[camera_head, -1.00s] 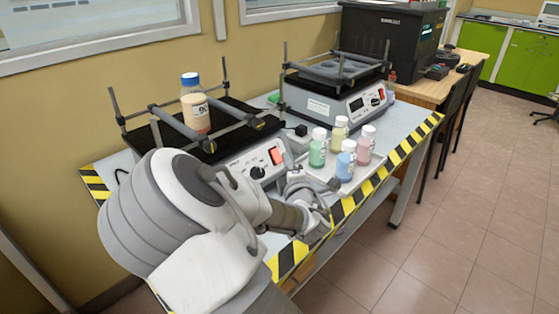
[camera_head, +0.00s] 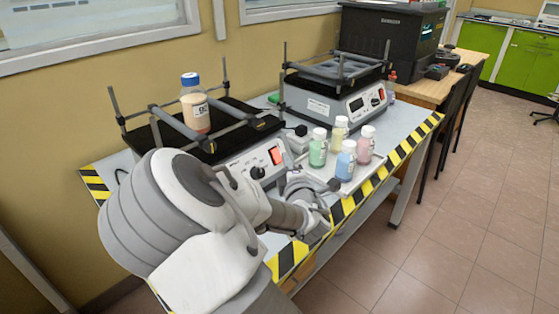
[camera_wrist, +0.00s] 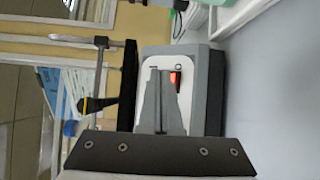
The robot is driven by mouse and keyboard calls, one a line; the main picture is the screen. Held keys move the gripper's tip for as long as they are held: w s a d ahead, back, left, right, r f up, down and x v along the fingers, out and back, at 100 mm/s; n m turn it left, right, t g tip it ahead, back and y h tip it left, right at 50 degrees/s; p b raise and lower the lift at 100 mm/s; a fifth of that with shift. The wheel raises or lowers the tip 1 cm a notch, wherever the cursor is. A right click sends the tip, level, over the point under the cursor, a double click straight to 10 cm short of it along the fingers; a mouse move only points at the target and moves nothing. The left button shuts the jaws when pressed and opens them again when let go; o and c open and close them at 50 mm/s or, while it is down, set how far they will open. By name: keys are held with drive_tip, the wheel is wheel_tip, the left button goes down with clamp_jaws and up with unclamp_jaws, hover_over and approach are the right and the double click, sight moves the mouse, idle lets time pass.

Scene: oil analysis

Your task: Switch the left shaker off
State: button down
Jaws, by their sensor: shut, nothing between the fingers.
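The left shaker (camera_head: 235,170) stands on the bench with a black platform and grey clamp bars on top. Its front panel has a black knob (camera_head: 257,173) and a red switch (camera_head: 276,156). In the wrist view the shaker (camera_wrist: 212,95) appears turned on its side, and the red switch (camera_wrist: 175,80) shows just beside my fingertips. My gripper (camera_wrist: 163,74) is shut and empty in front of the panel. Whether it touches the switch I cannot tell. In the head view my arm and wrist hide the fingertips.
A bottle with a blue cap (camera_head: 194,103) stands on the left shaker's platform. Several small coloured bottles stand on a pale tray (camera_head: 346,187) to the right. The right shaker (camera_head: 335,100) is behind them. Yellow-black tape (camera_head: 392,155) marks the bench edge.

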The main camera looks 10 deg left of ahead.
drive_tip(key=shift+w+a+f, duration=0.2)
drive_tip(key=shift+a, duration=0.1)
drive_tip(key=shift+w+a+f+b, duration=0.15)
drive_tip(key=shift+a+f+b, duration=0.05)
drive_tip(key=shift+b, duration=0.15)
idle(0.6)
drive_tip(key=shift+d+r, duration=0.1)
drive_tip(key=shift+s+d+r+p, duration=0.3)
drive_tip(key=shift+s+d+p, duration=0.05)
drive_tip(key=shift+d, duration=0.05)
idle(0.4)
drive_tip(key=s+d+r+p, duration=0.2)
drive_tip(key=d+r, duration=0.1)
drive_tip(key=shift+s+d, duration=0.1)
drive_tip(key=shift+s, duration=0.2)
